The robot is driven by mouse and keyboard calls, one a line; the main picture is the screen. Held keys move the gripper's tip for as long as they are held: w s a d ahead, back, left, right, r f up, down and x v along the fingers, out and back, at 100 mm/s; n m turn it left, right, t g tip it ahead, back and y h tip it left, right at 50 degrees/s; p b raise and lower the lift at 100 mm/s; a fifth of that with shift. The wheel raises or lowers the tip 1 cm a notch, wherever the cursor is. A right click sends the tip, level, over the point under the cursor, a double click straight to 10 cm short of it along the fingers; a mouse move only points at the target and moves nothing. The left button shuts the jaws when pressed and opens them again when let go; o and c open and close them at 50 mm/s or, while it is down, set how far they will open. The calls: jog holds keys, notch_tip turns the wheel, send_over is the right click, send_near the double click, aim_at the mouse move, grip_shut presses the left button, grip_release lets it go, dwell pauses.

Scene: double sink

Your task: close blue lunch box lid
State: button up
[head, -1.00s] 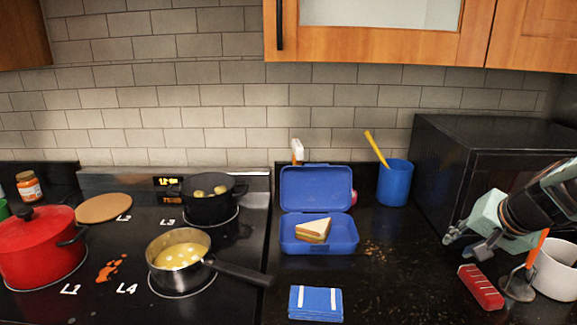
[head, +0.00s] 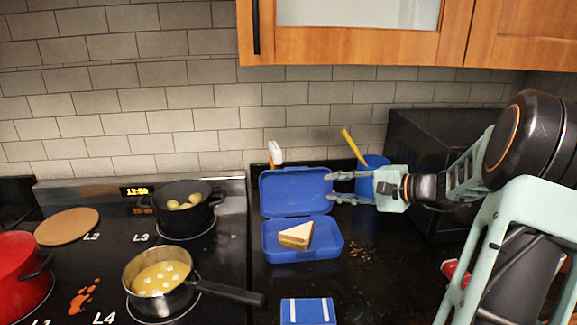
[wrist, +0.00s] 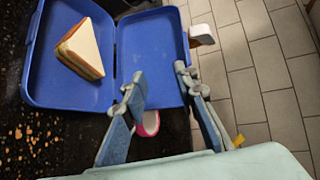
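The blue lunch box (head: 328,250) stands open on the dark counter with a sandwich (head: 296,236) in its base. Its blue lid (head: 292,188) stands raised at the back, leaning away from the base. My gripper (head: 332,187) is at the lid's right edge, fingers pointing left. In the wrist view my gripper (wrist: 159,80) is open, with fingertips spread by the edge of the lid (wrist: 148,55). The base (wrist: 60,88) and sandwich (wrist: 85,45) lie left of the fingers there. I cannot tell whether a finger touches the lid.
A blue cup (head: 369,162) with a yellow utensil (head: 353,144) stands behind my gripper. A white-topped bottle (head: 275,153) is behind the lid. A saucepan (head: 160,280) has its handle toward the box. A blue striped item (head: 308,311) lies in front. Crumbs (head: 362,250) lie right.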

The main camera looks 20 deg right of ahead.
aim_at(298, 169)
jog(key=shift+t+y, duration=0.4)
jog(key=shift+t, duration=0.2)
jog(key=w+a, duration=0.2)
jog(key=w, duration=0.1)
jog(key=w+a, duration=0.2)
jog(key=w, duration=0.1)
jog(key=w+a+r, duration=0.1)
jog(key=w+a, duration=0.1)
jog(key=w, duration=0.2)
jog(key=shift+p, duration=0.4)
jog(key=shift+c, duration=0.3)
grip_shut()
